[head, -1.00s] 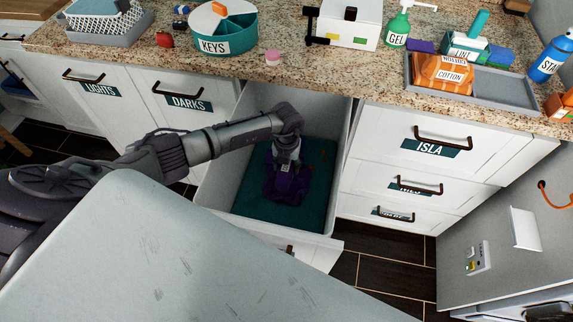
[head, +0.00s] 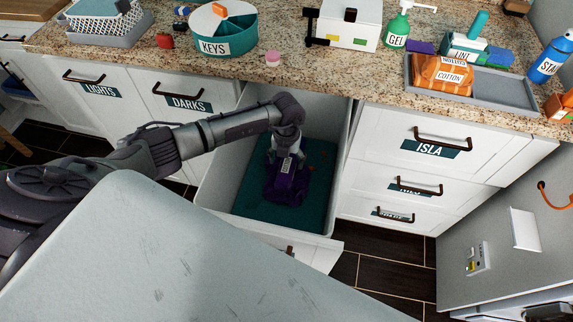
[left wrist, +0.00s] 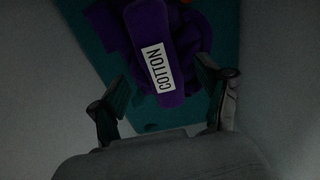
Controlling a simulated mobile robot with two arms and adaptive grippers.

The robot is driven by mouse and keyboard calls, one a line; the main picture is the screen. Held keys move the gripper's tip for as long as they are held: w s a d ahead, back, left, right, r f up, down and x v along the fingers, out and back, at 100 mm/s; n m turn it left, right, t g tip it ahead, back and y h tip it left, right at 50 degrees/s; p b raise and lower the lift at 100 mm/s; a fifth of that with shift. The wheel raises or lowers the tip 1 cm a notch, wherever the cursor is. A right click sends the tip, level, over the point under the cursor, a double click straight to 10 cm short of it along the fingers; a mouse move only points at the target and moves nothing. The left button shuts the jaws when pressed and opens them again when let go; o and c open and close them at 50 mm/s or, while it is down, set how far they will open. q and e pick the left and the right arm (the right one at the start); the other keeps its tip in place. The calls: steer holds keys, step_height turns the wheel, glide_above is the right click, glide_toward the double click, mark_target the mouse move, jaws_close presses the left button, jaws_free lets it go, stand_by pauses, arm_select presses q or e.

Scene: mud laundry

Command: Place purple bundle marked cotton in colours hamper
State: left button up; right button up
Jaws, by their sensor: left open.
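The purple bundle (head: 288,182) lies on the teal bottom of the pulled-out hamper drawer (head: 215,182). The left wrist view shows the purple bundle (left wrist: 165,60) with its white COTTON label facing the camera. My left gripper (head: 285,157) reaches down inside the drawer, just above the bundle's far end. In the left wrist view its two fingers (left wrist: 160,100) are spread apart, on either side of the bundle's near end, with gaps between. The drawer's front label is hidden from here. My right gripper is not in view.
Closed drawers marked LIGHTS (head: 102,89) and DARKS (head: 188,102) are on the left, and ISLA (head: 430,148) on the right. The countertop above holds an orange COTTON bundle (head: 447,75) on a grey tray (head: 505,91) and a KEYS organiser (head: 222,42).

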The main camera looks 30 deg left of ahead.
arm_select(q)
step_height(320, 180, up, 9)
steer(key=shift+f, duration=0.2)
stand_by(0.5)
